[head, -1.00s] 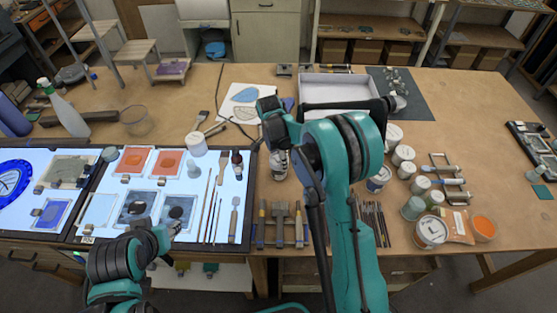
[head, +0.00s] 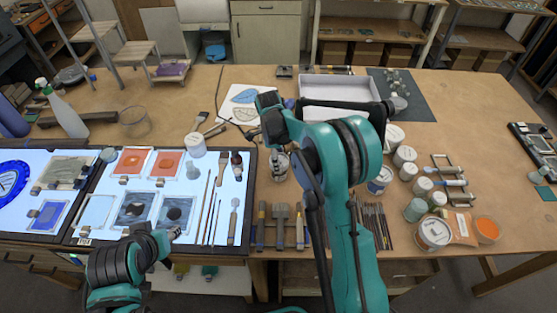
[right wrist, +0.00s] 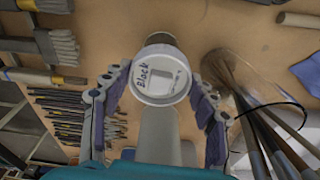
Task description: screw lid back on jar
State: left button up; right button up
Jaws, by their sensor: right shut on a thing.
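A round white lid (right wrist: 162,76) with "Black" handwritten on it sits between the fingers of my right gripper (right wrist: 162,85) in the right wrist view. The fingers are shut on its sides. A dark brownish part, perhaps the jar, shows just past the lid's upper edge; I cannot tell how the lid is seated on it. In the head view a small clear jar (head: 279,166) stands on the table beside the light panel, below the right wrist, and my arm partly covers this area. My left gripper (head: 174,233) is low over the light panel's front edge, its fingers unclear.
A glass with brushes (right wrist: 245,95) stands close to the right gripper. Several white paint jars (head: 404,156) stand right of the arm.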

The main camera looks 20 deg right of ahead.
jog(key=m+b, duration=0.1)
jog(key=m, duration=0.3)
jog(key=shift+f, duration=0.1)
jog(key=shift+m+g, duration=0.3)
jog(key=shift+m, duration=0.3)
jog(key=shift+m+y+b, duration=0.3)
jog(key=shift+m+b, duration=0.05)
jog(key=shift+m, duration=0.85)
jog(key=m, duration=0.3)
jog(key=shift+m, duration=0.3)
jog(key=o, duration=1)
jog(key=o, duration=0.3)
